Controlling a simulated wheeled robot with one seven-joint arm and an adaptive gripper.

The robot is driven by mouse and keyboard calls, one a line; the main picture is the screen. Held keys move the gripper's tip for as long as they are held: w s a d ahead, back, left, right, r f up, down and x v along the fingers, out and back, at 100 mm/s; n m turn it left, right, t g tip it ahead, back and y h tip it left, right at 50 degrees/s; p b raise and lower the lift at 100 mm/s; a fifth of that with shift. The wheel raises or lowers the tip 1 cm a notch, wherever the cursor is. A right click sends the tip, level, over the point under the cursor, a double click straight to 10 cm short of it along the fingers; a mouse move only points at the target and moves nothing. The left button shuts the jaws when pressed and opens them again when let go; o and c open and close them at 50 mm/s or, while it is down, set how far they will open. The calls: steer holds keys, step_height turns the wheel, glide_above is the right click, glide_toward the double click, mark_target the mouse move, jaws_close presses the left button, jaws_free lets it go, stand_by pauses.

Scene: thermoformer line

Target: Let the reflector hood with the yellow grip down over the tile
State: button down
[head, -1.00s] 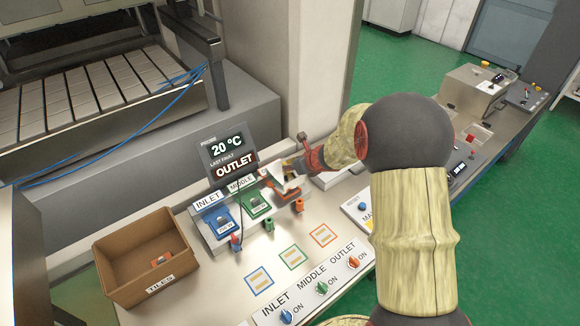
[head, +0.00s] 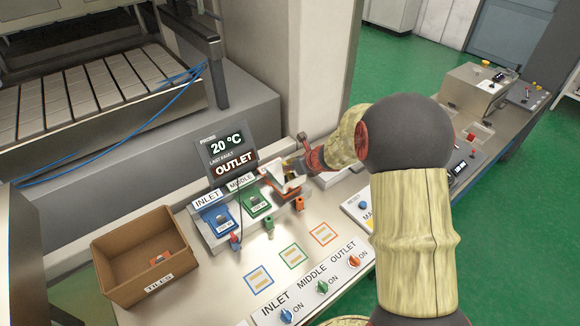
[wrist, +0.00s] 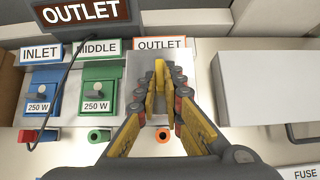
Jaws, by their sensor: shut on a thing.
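My gripper (wrist: 163,98) is shut on the yellow grip (wrist: 160,75) of the reflector hood. The pale metal hood (wrist: 138,75) hangs at the outlet station, right of the middle one, in the wrist view. In the head view the hood (head: 280,178) is partly hidden by my gripper (head: 294,167). It covers most of the orange outlet holder, and any tile under it is hidden. I cannot tell whether the hood rests on the holder or is just above it.
The blue inlet holder (wrist: 40,92) and green middle holder (wrist: 99,88) stand close on the left. A display (head: 227,155) stands behind. A brown tile box (head: 125,255) is at the left. A white box (wrist: 268,88) is at the right.

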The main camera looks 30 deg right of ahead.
mark_target(291, 175)
steer(key=shift+f+b, duration=2.2)
steer(key=shift+f, duration=0.1)
steer(key=c, duration=1.8)
jaws_free()
steer(key=shift+c, duration=0.2)
steer(key=shift+s+r, duration=0.1)
steer(key=v, duration=1.1)
steer(key=shift+s+r, duration=0.3)
